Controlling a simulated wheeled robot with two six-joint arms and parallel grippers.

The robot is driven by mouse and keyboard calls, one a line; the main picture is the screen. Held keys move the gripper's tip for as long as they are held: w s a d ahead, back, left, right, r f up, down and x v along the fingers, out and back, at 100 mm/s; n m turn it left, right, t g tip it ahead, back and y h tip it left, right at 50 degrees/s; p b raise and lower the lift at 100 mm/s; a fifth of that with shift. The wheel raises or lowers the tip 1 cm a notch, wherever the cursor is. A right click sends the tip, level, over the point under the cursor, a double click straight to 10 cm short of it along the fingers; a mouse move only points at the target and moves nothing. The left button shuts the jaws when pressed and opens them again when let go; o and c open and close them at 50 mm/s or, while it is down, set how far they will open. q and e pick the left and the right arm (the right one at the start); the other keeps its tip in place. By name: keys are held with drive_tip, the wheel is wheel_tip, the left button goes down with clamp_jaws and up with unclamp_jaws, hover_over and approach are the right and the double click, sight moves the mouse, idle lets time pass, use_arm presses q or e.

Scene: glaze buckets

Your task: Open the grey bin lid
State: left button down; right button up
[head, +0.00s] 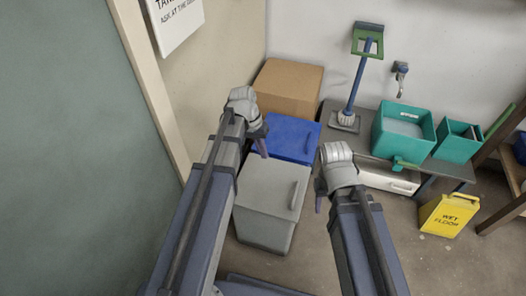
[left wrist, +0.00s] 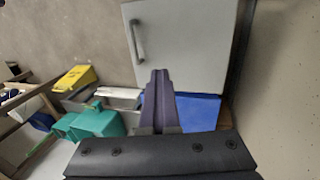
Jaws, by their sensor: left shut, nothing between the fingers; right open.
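The grey bin (head: 262,229) stands on the floor between my two arms, its grey lid (head: 270,184) lying shut on top. A bar handle (head: 294,195) runs along the lid's right side. In the left wrist view the lid (left wrist: 190,45) and its handle (left wrist: 138,42) show beyond the fingers. My left gripper (head: 262,146) is shut and empty, above the far part of the bins and apart from the handle; its fingers also show in the left wrist view (left wrist: 159,95). My right gripper (head: 320,202) is open, to the right of the grey bin; its fingers are mostly hidden.
A blue-lidded bin (head: 285,136) stands directly behind the grey one, with a cardboard box (head: 289,86) behind that. A low bench (head: 350,132) with teal buckets (head: 404,130) is at the right. A wall borders the left.

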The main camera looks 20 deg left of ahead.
use_arm(q)
drive_tip(key=c, duration=1.6)
unclamp_jaws()
drive_tip(key=c, duration=0.8)
unclamp_jaws()
drive_tip(key=shift+c, duration=0.2)
drive_tip(key=shift+r, duration=0.15)
drive_tip(key=p+v, duration=0.7)
drive_tip(key=shift+r, duration=0.25)
drive_tip(key=shift+a, duration=0.15)
